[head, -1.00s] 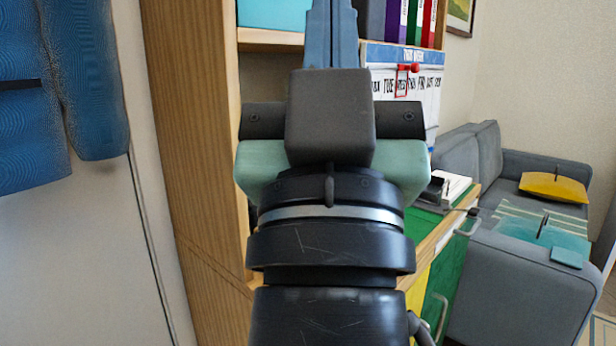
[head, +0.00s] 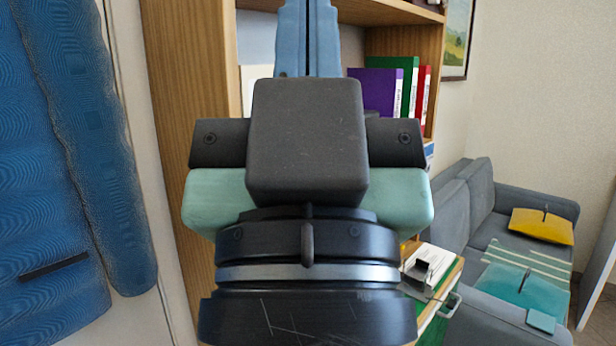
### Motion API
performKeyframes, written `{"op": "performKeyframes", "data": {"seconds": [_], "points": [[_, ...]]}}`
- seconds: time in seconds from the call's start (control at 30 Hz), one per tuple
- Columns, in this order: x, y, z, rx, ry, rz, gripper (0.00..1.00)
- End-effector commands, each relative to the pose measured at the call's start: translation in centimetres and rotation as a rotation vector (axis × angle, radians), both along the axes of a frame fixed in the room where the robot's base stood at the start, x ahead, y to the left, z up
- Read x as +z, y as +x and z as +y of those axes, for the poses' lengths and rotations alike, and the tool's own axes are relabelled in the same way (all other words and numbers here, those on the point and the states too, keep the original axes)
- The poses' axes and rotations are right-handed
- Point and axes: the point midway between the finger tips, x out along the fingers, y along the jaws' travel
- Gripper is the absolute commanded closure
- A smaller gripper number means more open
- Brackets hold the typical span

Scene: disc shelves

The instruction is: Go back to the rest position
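My gripper (head: 307,8) points up and away at the top middle of the head view. Its two blue fingers lie side by side with only a thin dark line between them, so it looks shut. I see nothing held, but the fingertips touch the picture's top edge. The dark wrist and pale green gripper body fill the middle and hide part of the shelf behind.
A wooden shelf (head: 190,120) stands behind my gripper, with purple (head: 375,88), green and red binders. A blue garment (head: 60,170) hangs at the left. A grey sofa (head: 478,205) with a yellow cushion (head: 541,226) stands right. A wall picture (head: 456,38) hangs upper right.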

Motion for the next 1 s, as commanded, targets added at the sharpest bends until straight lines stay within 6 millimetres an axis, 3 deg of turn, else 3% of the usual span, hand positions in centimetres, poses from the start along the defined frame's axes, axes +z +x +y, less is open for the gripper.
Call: {"op": "performKeyframes", "data": {"seconds": [0.03, 0.1, 0.3, 0.4, 0.57, 1.0], "points": [[3.3, 0.0, 0.0, 0.0, 0.0, 0.0, 1.0], [5.5, 0.0, 0.0, 0.0, 0.0, 0.0, 1.0], [10.9, 0.0, 0.0, 0.001, -0.001, 0.0, 1.0], [12.5, 0.0, 0.0, 0.001, -0.001, 0.0, 1.0], [13.5, 0.0, 0.0, 0.001, 0.0, 0.0, 1.0], [13.6, 0.0, 0.0, 0.001, 0.0, 0.0, 1.0]]}}
